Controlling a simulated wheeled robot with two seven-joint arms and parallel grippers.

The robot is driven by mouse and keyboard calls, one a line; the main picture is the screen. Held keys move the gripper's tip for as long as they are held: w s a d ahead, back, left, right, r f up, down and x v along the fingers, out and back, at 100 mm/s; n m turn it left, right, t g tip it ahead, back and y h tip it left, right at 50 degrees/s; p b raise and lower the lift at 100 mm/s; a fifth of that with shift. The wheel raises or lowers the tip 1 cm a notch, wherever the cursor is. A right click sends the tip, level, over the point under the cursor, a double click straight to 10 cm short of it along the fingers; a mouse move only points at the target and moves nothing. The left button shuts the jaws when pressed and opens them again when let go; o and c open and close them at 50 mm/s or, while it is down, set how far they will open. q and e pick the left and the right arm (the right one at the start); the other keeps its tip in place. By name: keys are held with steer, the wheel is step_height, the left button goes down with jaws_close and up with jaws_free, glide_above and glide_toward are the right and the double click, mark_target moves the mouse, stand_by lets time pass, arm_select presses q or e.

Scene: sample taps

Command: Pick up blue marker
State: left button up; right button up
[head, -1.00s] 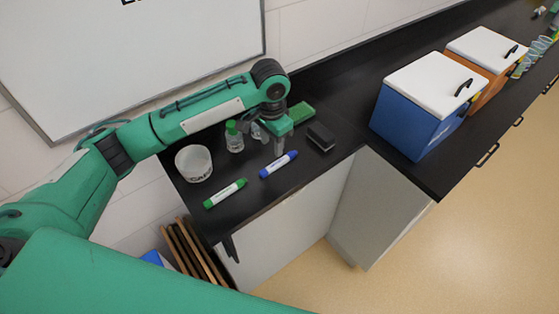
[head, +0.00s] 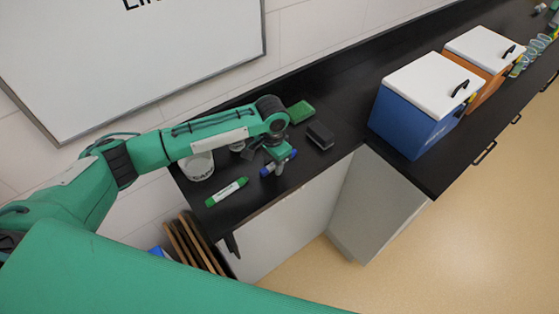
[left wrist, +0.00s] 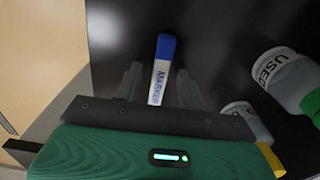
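The blue marker lies on the black counter, with its blue ends showing on both sides of my left gripper in the head view (head: 266,171). In the left wrist view, its blue cap and white barrel (left wrist: 162,72) lie between the two fingers. My left gripper (head: 279,166) is directly over the marker's middle. It also shows in the left wrist view (left wrist: 159,85), open, with a finger on each side of the marker and a gap to each. The near end of the marker is hidden by the gripper body. My right gripper is not in view.
A green marker (head: 227,192) lies to the left, near a white cup (head: 198,167). A dark eraser (head: 320,136) and a green block (head: 301,112) lie behind to the right. A bottle labelled USED (left wrist: 285,75) is beside the gripper. A blue box (head: 415,120) stands farther right.

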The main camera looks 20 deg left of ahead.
mark_target(273, 165)
arm_select(q)
steer(key=c, duration=0.7)
jaws_close()
steer(key=shift+r, duration=0.1)
step_height(273, 165, up, 20)
steer(key=b, duration=0.3)
steer(key=shift+b, duration=0.3)
